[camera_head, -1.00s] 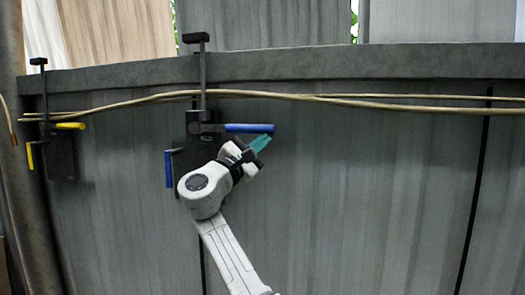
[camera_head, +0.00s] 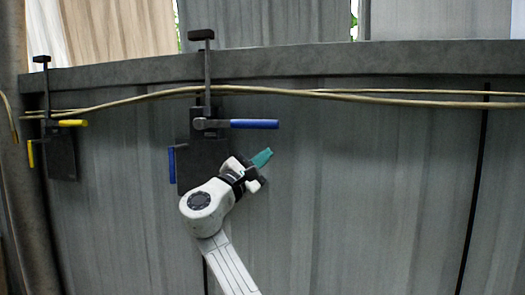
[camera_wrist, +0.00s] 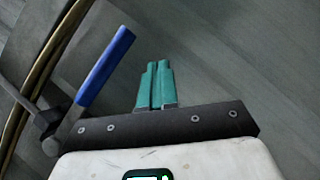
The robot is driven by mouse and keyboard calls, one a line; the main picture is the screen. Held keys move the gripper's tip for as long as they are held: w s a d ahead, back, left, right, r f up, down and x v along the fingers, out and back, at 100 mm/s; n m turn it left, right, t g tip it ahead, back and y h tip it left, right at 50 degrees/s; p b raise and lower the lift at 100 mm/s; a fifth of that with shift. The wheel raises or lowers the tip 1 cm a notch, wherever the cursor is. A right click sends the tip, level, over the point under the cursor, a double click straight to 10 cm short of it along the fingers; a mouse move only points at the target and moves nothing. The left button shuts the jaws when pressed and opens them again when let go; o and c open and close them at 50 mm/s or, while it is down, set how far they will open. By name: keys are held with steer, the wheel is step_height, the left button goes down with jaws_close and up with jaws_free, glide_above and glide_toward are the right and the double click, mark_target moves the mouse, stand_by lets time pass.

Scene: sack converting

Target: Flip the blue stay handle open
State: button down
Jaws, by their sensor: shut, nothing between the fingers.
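The blue stay handle (camera_head: 254,124) sticks out horizontally to the right from a dark latch (camera_head: 207,124) on the grey panel. It also shows in the wrist view (camera_wrist: 105,65), left of my fingers. A second blue handle (camera_head: 171,165) hangs vertically at the lower left of the same latch plate (camera_head: 201,165). My gripper (camera_head: 262,158) has teal fingers, also seen in the wrist view (camera_wrist: 155,84); they are together and empty. In the head view the fingertips are just below the horizontal blue handle, with a visible gap.
A similar latch with a yellow horizontal handle (camera_head: 73,123) and a yellow vertical handle (camera_head: 31,153) is at the left. Tan cables (camera_head: 370,98) run across the panel above the handles. The panel (camera_head: 380,190) right of my gripper is clear.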

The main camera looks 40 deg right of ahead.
steer(key=s+a+f+b, duration=0.2)
steer(key=s+a+f, duration=0.2)
steer(key=a, duration=0.1)
steer(key=shift+a+f, duration=0.2)
steer(key=shift+f, duration=0.1)
steer(key=s+d+f+m+y, duration=0.15)
steer(key=s+f+y, duration=0.3)
steer(key=f, duration=0.75)
steer(key=s+d+f+m+y, duration=0.1)
steer(key=s+f+m+y, duration=0.3)
steer(key=f, duration=0.9)
steer(key=s+d+f+y, duration=0.1)
steer(key=s+f+y, duration=0.3)
steer(key=f, duration=0.8)
steer(key=s+a+f+m+g+y, duration=0.2)
steer(key=s+a+f+m+y, duration=0.15)
steer(key=s+f, duration=0.9)
steer(key=s+a+f+m+g+y, duration=0.1)
steer(key=s+a+f+y, duration=0.1)
steer(key=s, duration=0.6)
steer(key=s+a+f+m+g+y, duration=0.1)
steer(key=s+a+f+y, duration=0.2)
steer(key=s, duration=0.6)
steer(key=a+y, duration=0.1)
steer(key=a, duration=0.1)
steer(key=shift+a+f, duration=0.15)
steer(key=shift+a, duration=0.25)
